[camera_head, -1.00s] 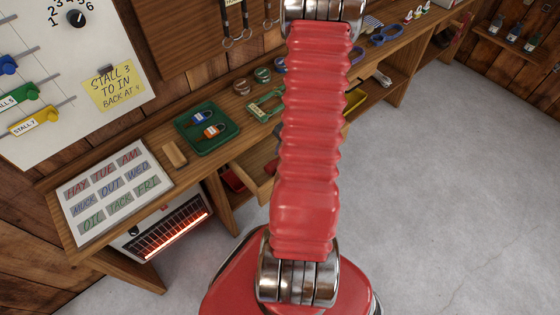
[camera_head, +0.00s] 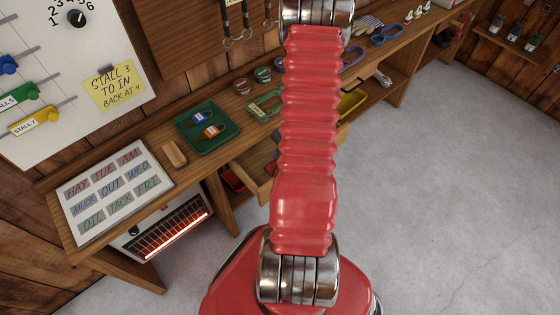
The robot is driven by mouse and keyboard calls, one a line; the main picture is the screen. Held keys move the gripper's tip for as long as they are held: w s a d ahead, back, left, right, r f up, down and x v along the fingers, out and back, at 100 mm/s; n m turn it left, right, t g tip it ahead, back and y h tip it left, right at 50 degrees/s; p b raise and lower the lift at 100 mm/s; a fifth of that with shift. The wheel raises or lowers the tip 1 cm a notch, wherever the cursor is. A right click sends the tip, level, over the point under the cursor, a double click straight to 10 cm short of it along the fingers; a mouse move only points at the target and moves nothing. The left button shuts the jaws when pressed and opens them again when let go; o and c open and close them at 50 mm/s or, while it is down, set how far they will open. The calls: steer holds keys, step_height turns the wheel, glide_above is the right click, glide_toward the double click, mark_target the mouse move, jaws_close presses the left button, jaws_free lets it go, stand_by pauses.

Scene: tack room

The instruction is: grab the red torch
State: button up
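I cannot make out the red torch for certain. A small dark red thing (camera_head: 271,167) shows at the edge of my arm, in the open wooden drawer (camera_head: 250,178) under the bench; my arm hides part of that drawer. Another red thing (camera_head: 232,179) lies in the compartment left of the drawer, too small to name. My gripper is not in view; my red ribbed arm rises through the middle and leaves the top of the picture.
The wooden bench (camera_head: 130,235) carries a green tray (camera_head: 208,143) with two tagged padlocks, a lettered board (camera_head: 112,193) and blue-handled items to the right. A glowing heater (camera_head: 168,228) stands below. A yellow tray (camera_head: 351,103) sits under the bench. Floor is clear at right.

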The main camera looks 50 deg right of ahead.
steer(key=shift+x, duration=1.05)
steer(key=shift+c, duration=0.6)
jaws_close()
